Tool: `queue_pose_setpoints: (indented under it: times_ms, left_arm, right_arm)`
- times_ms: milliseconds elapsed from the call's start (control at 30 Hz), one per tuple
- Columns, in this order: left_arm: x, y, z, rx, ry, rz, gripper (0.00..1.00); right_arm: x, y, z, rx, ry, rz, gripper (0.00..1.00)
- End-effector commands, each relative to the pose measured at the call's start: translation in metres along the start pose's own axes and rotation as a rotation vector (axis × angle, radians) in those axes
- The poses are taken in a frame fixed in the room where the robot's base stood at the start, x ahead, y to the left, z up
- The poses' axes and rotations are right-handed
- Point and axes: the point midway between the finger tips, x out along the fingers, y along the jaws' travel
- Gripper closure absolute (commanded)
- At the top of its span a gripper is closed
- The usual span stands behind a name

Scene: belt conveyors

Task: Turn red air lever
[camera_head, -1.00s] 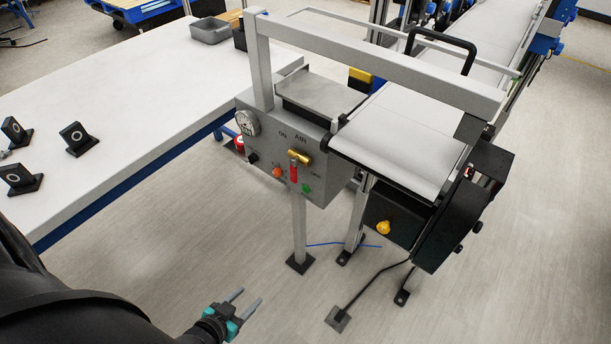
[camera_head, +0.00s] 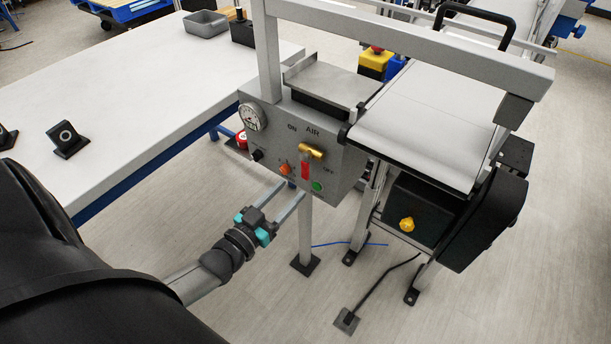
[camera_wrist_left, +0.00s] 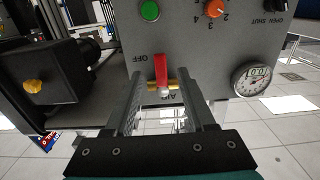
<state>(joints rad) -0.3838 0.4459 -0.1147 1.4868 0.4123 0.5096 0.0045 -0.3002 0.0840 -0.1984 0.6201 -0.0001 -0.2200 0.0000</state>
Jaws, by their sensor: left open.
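The red air lever (camera_head: 305,168) hangs down from a brass valve (camera_head: 311,151) on the grey control panel (camera_head: 272,138), below the AIR label. In the left wrist view the red lever (camera_wrist_left: 162,71) shows beyond the fingers, near the OFF label. My left gripper (camera_head: 290,197) is open and empty, below and left of the lever in the head view. In the left wrist view, the two fingers of my left gripper (camera_wrist_left: 162,105) are apart, with the lever seen between and past their tips. I see no contact. My right gripper is out of view.
A gauge (camera_head: 251,117), an orange knob (camera_head: 285,169) and a green button (camera_head: 317,186) sit around the lever. The conveyor belt (camera_head: 430,125) is to the right, with a yellow knob (camera_head: 407,224) below. A white table (camera_head: 150,90) stands left.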

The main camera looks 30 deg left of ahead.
Motion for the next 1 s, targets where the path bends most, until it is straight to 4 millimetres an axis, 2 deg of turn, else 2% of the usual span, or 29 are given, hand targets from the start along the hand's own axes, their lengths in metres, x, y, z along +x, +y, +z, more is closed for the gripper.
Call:
queue_pose_setpoints:
  times_ms: [33, 200, 400, 600, 867, 1000]
  left_arm:
    - [0.011, 0.000, 0.001, 0.000, 0.003, -0.001, 0.45]
    - [0.041, 0.000, 0.001, 0.000, 0.002, -0.001, 0.45]
    - [0.064, 0.000, 0.001, 0.000, 0.000, -0.001, 0.45]
    - [0.072, 0.000, 0.001, 0.000, -0.002, -0.001, 0.45]
    - [0.073, 0.000, 0.001, 0.000, -0.002, -0.001, 0.45]
    - [0.073, 0.000, 0.001, 0.000, -0.002, -0.001, 0.61]
  right_arm:
    - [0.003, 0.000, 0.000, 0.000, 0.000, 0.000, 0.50]
    - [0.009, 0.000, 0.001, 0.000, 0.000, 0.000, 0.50]
    - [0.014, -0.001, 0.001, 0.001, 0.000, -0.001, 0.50]
    - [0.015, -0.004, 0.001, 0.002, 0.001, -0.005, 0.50]
    - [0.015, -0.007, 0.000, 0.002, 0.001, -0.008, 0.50]
    - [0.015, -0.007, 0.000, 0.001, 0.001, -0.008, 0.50]
